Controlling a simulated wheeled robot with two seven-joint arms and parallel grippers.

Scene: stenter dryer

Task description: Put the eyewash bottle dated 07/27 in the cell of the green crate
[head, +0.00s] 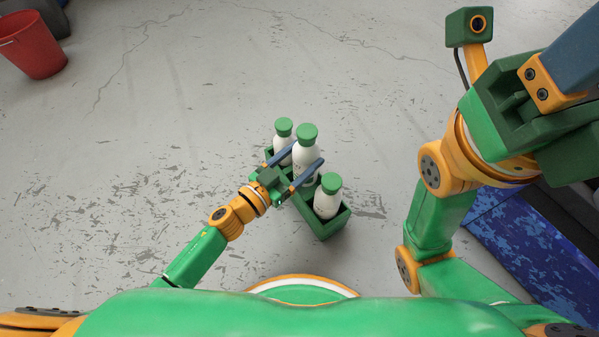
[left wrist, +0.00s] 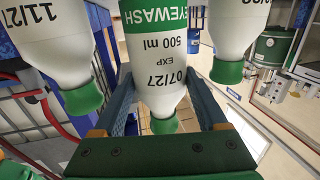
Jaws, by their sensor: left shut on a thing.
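The eyewash bottle dated 07/27 (left wrist: 160,60) is white with a green cap and stands between my left gripper's fingers. In the head view this bottle (head: 306,153) is upright over the middle of the green crate (head: 322,228). My left gripper (head: 300,158) is shut on it. Its base is hidden, so I cannot tell whether it touches the crate floor. Two similar bottles stand in the crate, one at the far end (head: 282,146) and one at the near end (head: 327,200). My right gripper (head: 545,110) is partly in view at the right edge, its fingertips cut off.
In the left wrist view, the left bottle (left wrist: 50,40) shows a date starting 11/2; the right bottle's (left wrist: 232,30) date is cut off. A red bucket (head: 33,45) stands far left. A blue patterned surface (head: 530,240) lies at right. Grey floor around the crate is clear.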

